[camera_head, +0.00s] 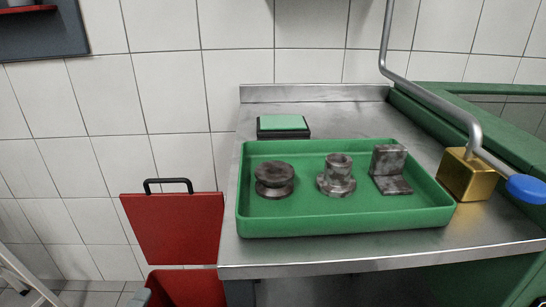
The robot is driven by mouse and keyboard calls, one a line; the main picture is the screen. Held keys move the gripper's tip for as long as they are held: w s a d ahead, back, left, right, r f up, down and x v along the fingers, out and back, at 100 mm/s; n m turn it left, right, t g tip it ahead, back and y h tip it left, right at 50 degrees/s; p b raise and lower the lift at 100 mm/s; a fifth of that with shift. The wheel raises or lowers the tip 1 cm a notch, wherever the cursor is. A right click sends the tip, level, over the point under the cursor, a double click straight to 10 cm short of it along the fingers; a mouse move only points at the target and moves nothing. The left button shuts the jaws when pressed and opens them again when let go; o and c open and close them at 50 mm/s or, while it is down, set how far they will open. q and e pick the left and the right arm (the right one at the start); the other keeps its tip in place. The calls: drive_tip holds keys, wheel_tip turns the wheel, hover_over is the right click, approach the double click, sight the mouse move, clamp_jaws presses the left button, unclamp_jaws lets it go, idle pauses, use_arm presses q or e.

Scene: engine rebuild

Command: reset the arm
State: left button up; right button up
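Neither of my grippers shows in the head view. A bent grey metal rod (434,98) comes down from the top right. It passes by a gold block (467,176) and has a blue rounded end (526,189) at the right edge. The block stands on the counter just right of the green tray (345,222). Whether the rod touches the block, I cannot tell.
The tray holds a dark grooved wheel (274,180), a flanged sleeve (337,178) and an L-shaped bracket (391,170), apart from each other. Behind it sits a green-topped black pad (283,126) on the steel counter (350,119). A red lid (176,229) stands left, above a red bin (190,289).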

use_arm(q)
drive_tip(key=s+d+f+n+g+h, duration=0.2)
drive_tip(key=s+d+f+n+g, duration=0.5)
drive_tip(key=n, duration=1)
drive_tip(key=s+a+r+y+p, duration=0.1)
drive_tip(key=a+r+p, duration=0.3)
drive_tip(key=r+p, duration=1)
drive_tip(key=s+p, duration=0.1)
drive_tip(key=p, duration=0.7)
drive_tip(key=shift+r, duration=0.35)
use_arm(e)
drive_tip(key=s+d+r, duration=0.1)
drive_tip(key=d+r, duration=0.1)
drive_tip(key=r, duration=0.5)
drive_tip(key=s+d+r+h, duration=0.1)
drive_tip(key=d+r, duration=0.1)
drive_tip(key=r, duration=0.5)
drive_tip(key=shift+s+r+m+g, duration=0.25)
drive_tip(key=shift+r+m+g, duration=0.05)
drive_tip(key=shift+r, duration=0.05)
